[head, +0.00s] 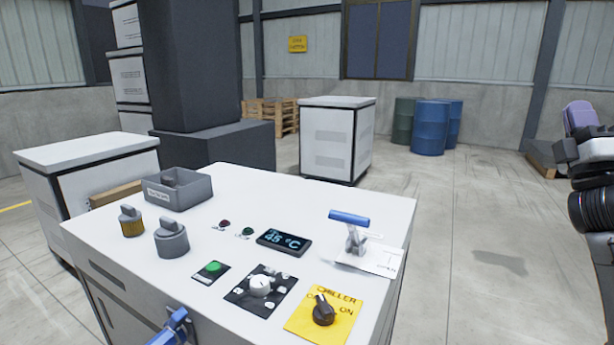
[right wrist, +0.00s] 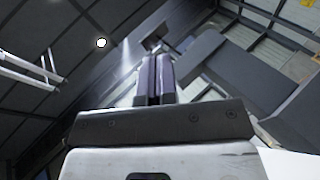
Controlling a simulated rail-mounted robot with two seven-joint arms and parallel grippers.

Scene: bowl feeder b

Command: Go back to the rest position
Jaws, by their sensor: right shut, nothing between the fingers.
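My right gripper (head: 580,116) is at the right edge in the head view, raised and well clear of the machine. In the right wrist view its two fingers (right wrist: 155,80) are together and empty, pointing up toward the ceiling. My left gripper is not in view. The white machine cabinet (head: 130,237) stands in front of me. On its top are a display (head: 284,240) reading 45 °C, a green button (head: 212,268), a blue-handled lever (head: 349,218) and a black chiller knob (head: 323,310) on a yellow plate.
A grey bin (head: 178,193) and two knobbed pieces, one brass-sided (head: 131,222) and one grey (head: 171,240), sit on the cabinet's left part. A blue clamp-like handle (head: 172,328) is at its front edge. Blue barrels (head: 430,127) and a white cabinet (head: 328,140) stand behind.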

